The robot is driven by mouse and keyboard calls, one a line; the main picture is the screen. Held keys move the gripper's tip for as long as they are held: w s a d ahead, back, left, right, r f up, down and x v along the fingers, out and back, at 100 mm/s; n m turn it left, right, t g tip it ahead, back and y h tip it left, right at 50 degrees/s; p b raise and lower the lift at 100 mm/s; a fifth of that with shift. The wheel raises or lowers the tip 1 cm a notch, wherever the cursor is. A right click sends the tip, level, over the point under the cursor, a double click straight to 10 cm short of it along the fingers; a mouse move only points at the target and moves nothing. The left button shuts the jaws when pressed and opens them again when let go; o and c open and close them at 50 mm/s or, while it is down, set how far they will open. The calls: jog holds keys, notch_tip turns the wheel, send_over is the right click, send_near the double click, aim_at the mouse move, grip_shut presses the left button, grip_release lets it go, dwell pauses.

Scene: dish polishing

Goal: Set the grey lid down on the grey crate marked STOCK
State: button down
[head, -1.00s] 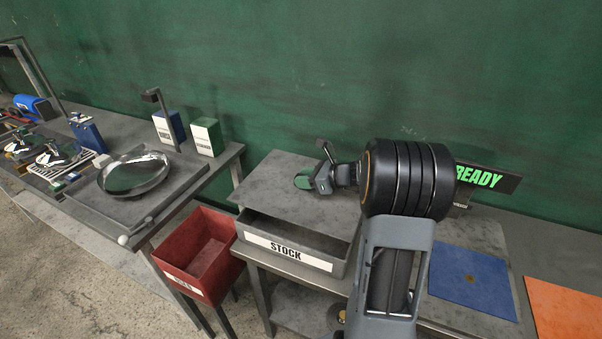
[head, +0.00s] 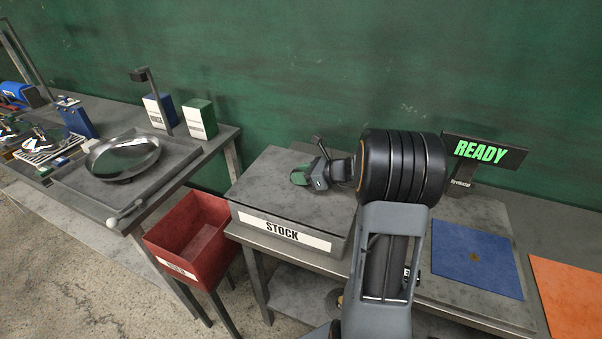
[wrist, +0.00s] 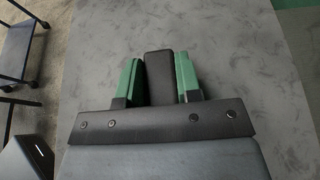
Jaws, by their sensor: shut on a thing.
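The grey lid (head: 268,172) lies flat over the top of the grey crate marked STOCK (head: 292,236) in the head view and covers its opening. The far and right edges of the crate are hidden by the lid and my arm. My gripper (head: 299,177) is above the lid, with its green fingers shut on the lid's dark handle. In the wrist view my gripper (wrist: 158,78) has a green finger on each side of the handle (wrist: 158,75), and the lid (wrist: 235,60) fills most of the picture.
A red bin (head: 190,240) stands left of the crate. Further left, a bench holds a shiny round dish (head: 124,157) on a grey plate. A READY sign (head: 480,152), a blue mat (head: 476,268) and an orange mat (head: 568,295) are to the right.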

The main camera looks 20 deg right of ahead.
aim_at(309, 216)
jog(key=shift+f, duration=0.4)
jog(key=c, duration=0.7)
grip_release()
jog(key=b+v, duration=0.1)
jog(key=v, duration=1.3)
